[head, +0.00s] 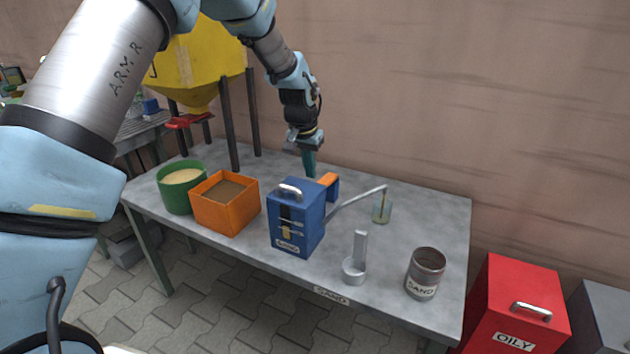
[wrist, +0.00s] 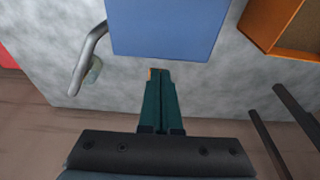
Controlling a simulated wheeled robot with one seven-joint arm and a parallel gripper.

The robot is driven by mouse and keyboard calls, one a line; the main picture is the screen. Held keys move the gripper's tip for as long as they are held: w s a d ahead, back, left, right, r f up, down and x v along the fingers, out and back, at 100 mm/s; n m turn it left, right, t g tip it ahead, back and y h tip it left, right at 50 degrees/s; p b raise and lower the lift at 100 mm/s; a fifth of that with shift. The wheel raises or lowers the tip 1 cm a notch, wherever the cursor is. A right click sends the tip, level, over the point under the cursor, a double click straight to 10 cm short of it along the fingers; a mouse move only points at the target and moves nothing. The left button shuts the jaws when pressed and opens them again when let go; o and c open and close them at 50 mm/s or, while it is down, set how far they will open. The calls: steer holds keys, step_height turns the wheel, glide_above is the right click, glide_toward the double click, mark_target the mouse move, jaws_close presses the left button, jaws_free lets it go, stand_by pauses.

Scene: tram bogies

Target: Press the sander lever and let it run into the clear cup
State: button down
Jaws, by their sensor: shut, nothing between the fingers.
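The sander is a blue box (head: 297,217) with a top handle, standing on the grey table. Its orange lever (head: 329,183) sticks out at the back right. A bent pipe (head: 358,199) runs from the box to above the clear cup (head: 382,211). A thin brownish line hangs from the pipe end into the cup. My gripper (head: 310,170), with teal fingers, is shut and points down behind the box, close to the lever. In the wrist view my fingertips (wrist: 160,78) overlap a small orange piece beside the blue box (wrist: 165,28); contact is unclear.
A green tub (head: 182,200) and an orange bin (head: 226,218) of sand stand left of the sander. A scoop (head: 355,262) and a SAND can (head: 423,279) stand at the front right. A yellow hopper (head: 197,70) rises behind left. The table's right back is clear.

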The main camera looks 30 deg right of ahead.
steer(key=shift+s+a+r, duration=0.3)
steer(key=shift+a+r, duration=0.15)
steer(key=shift+r, duration=0.3)
steer(key=shift+s+a+r, duration=0.25)
steer(key=shift+a+r, duration=0.2)
steer(key=shift+r, duration=0.25)
steer(key=w+a+r+n+y+p, duration=0.1)
steer(key=w+a+r+n, duration=0.15)
steer(key=a, duration=0.85)
steer(key=w+a+r+n+p, duration=0.15)
steer(key=a+r, duration=0.25)
steer(key=a, duration=0.8)
steer(key=s+a+r+n, duration=0.1)
steer(key=s+a+n, duration=0.1)
steer(key=a, duration=0.5)
steer(key=s+a+r+n+p, duration=0.1)
steer(key=s+a+n, duration=0.1)
steer(key=s+a, duration=0.3)
steer(key=s+a+n+y+p, duration=0.1)
steer(key=s+a+n, duration=0.2)
steer(key=a, duration=0.7)
steer(key=shift+s+a+r, duration=0.25)
steer(key=shift+s+r, duration=0.15)
steer(key=shift+s, duration=0.35)
steer(key=shift+d, duration=0.15)
